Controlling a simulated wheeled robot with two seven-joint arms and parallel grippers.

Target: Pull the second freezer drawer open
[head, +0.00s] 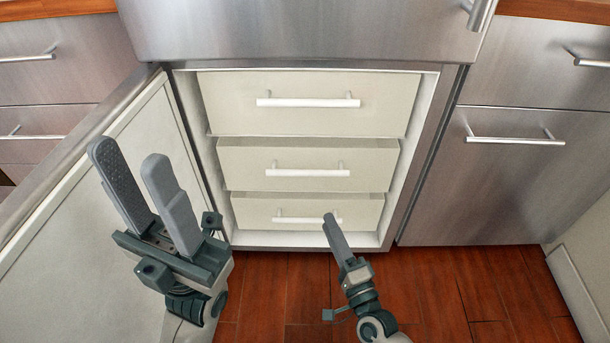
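The freezer compartment holds three stacked pale drawers, each with a white bar handle. The second drawer (250,182) is the middle one, and its handle (308,173) is in full view. It looks shut or nearly so. My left gripper (130,158) is open and empty, left of the drawers and in front of the open door. My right gripper (331,218) is seen edge-on, below the second handle in the picture. Its tip overlaps the right end of the bottom drawer's handle (295,219). I cannot tell its opening, and nothing shows in it.
The freezer door (125,255) stands open at the left. The top drawer (230,115) and bottom drawer (255,209) look shut. Steel cabinets (525,190) flank the compartment on the right, and a steel front (300,30) is above. The wooden floor (440,285) is clear.

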